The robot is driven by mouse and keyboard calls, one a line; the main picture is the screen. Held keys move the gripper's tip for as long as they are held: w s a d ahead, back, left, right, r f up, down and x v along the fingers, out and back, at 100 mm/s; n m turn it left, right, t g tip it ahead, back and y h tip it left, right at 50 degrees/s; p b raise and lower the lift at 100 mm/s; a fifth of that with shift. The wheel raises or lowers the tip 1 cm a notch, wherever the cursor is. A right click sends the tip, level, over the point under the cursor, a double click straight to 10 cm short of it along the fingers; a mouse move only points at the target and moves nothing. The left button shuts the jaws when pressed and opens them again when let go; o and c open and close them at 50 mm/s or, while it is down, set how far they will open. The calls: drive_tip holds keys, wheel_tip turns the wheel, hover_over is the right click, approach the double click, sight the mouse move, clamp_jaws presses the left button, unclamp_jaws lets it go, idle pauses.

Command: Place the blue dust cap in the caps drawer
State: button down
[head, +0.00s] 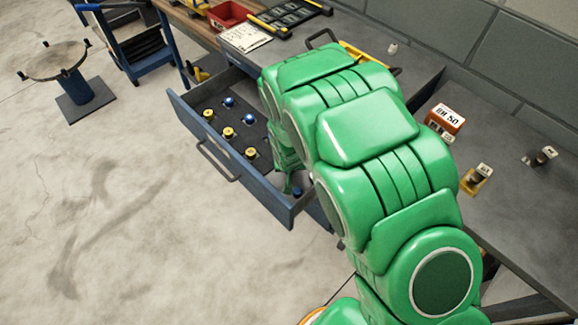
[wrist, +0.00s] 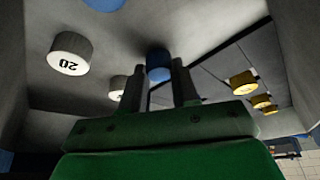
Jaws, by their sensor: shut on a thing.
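The caps drawer (head: 178,112) is a blue drawer standing open under the bench, with a dark inner mat. Yellow caps (head: 228,133) and blue caps (head: 229,102) sit in it. In the wrist view my gripper (wrist: 158,78) is shut on a blue dust cap (wrist: 158,66) at its fingertips, partly hidden by the fingers. In the head view my arm hides the gripper and the held cap; the arm reaches down at the drawer's right end. Yellow caps (wrist: 243,82) also show at the right of the wrist view.
White round pieces, one marked 20 (wrist: 70,53), and another blue piece (wrist: 103,3) are near my gripper. The drawer's front handle (head: 218,162) faces the open floor. An orange-and-white box (head: 445,119) and small parts stand on the bench at right.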

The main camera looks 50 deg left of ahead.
drive_tip(key=shift+f, duration=0.2)
drive_tip(key=c, duration=0.8)
unclamp_jaws()
drive_tip(key=shift+c, duration=0.2)
drive_tip(key=shift+r, duration=0.15)
drive_tip(key=v, duration=1.2)
drive_tip(key=shift+w, duration=0.1)
